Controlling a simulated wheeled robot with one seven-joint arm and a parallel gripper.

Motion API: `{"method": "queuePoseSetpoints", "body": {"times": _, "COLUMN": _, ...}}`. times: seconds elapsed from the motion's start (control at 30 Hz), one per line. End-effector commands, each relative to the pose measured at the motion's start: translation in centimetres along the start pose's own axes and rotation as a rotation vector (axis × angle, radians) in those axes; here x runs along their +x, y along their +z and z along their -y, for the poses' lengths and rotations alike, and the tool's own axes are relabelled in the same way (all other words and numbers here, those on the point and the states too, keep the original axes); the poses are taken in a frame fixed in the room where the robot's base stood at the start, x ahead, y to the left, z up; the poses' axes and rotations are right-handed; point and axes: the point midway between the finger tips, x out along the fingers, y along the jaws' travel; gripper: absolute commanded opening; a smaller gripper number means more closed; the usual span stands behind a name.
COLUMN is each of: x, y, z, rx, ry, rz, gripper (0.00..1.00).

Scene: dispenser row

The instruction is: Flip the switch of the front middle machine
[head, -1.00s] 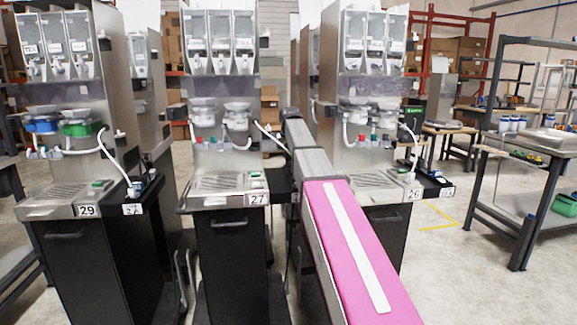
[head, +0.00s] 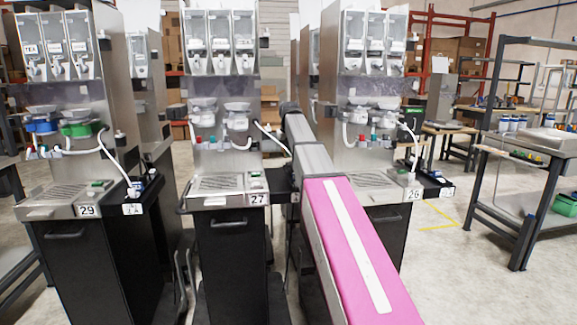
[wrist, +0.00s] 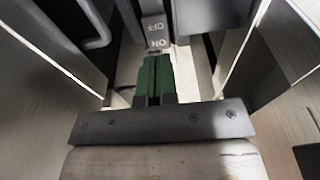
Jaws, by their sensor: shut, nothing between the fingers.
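The front middle machine (head: 225,150), labelled 27, stands upright in the middle of the head view. In the wrist view, a grey switch (wrist: 155,28) marked OFF and ON, its lettering upside down, is at the top centre. My gripper (wrist: 154,62) has its green fingers pressed together with nothing between them. Its tips are just below the ON lettering; I cannot tell if they touch the switch. In the head view my pink and grey arm reaches back along the right side of machine 27, and my gripper is hidden there.
Machine 29 (head: 65,130) stands to the left and machine 26 (head: 365,150) to the right, leaving a narrow gap around my arm. In the wrist view, pale walls stand on both sides and a grey bar handle (wrist: 97,25) is at upper left. A workbench (head: 530,150) stands far right.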

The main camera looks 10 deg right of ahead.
Motion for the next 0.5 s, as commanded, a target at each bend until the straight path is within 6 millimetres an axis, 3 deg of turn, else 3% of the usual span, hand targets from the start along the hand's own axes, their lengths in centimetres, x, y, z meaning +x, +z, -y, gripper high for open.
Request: {"method": "queuePoseSetpoints", "body": {"times": 0.5, "x": -3.6, "y": -0.6, "z": 0.0, "rx": 0.000, "ry": 0.000, "rz": -0.001, "gripper": 0.00}}
